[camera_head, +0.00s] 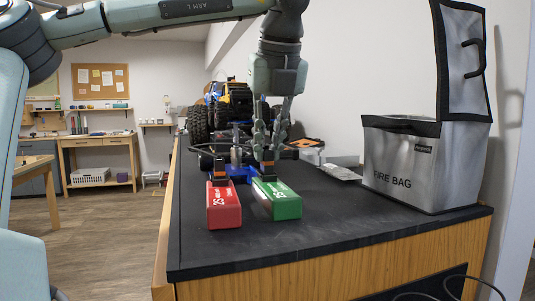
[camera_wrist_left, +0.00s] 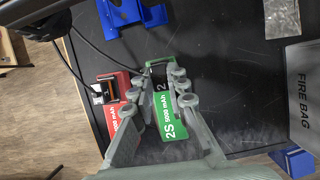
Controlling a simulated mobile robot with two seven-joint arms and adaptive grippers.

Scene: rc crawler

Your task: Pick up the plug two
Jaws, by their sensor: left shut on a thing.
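Plug two is the dark plug (camera_wrist_left: 159,79) marked 2 at the end of the green 2S battery (camera_head: 281,201). The green battery also shows in the left wrist view (camera_wrist_left: 173,122). My left gripper (camera_head: 268,155) comes down from above at the far end of the green battery, with its fingers shut on plug two. In the left wrist view the fingers (camera_wrist_left: 162,88) lie on either side of the plug. In the head view the fingers hide most of the plug. Whether the battery is off the bench top, I cannot tell. My right gripper is not in view.
A red battery (camera_head: 224,206) with its own plug (camera_head: 219,171) stands close to the left. Blue stands (camera_head: 240,173), cables and the crawler (camera_head: 232,105) are behind. An open fire bag (camera_head: 418,165) stands at the right. The bench (camera_head: 330,225) front is clear.

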